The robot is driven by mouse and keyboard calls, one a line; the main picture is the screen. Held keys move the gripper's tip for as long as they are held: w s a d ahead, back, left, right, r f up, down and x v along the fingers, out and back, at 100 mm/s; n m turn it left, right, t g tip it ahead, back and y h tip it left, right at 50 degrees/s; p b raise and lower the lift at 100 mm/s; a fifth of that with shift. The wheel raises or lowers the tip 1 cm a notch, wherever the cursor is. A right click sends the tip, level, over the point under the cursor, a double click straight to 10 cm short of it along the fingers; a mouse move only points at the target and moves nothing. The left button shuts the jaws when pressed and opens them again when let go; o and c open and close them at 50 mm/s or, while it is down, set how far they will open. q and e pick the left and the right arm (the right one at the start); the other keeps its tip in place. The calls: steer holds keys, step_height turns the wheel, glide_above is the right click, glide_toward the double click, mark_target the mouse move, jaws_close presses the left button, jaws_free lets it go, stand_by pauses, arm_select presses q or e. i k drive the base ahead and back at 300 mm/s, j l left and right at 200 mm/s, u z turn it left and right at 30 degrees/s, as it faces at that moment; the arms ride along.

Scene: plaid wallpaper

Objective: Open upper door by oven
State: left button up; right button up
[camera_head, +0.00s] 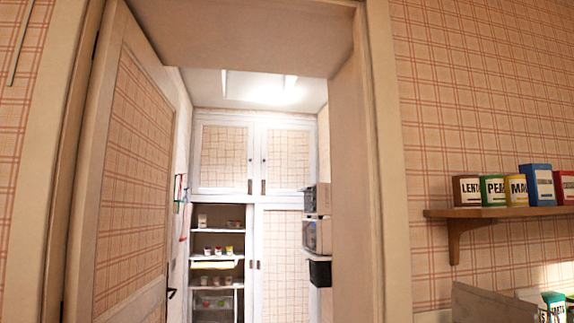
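Through the doorway, a white cupboard stands against the far wall. Its upper left door (224,159) and upper right door (286,158) have plaid panels in white frames, and both look shut. Small dark handles show near the line where they meet. The upper right door is nearer to a stack of oven-like appliances (316,236) on the right, which is partly hidden by the door frame. Neither of my grippers is in view.
An open room door (130,190) stands at the left of the doorway, and the frame's right post (352,200) bounds it. Below, cupboard shelves (216,230) are open beside a shut lower door (283,265). A wall shelf (480,213) with tins is at right.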

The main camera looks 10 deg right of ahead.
mark_target(288, 152)
steer(key=i+j+z, duration=0.15)
steer(key=i, duration=0.8)
steer(key=i+j+z, duration=0.15)
steer(key=i, duration=0.8)
steer(key=i+j+z, duration=0.15)
steer(key=i+j, duration=0.15)
steer(key=i, duration=0.6)
steer(key=i+j+z, duration=0.15)
steer(key=i+j, duration=0.25)
steer(key=i, duration=0.55)
steer(key=i+j+z, duration=0.15)
steer(key=i+j, duration=0.4)
steer(key=i, duration=0.3)
steer(key=i+j+z, duration=0.15)
steer(key=i+j, duration=0.45)
steer(key=i, duration=0.25)
steer(key=i+j+z, duration=0.15)
steer(key=i+j, duration=0.6)
steer(key=i, duration=0.1)
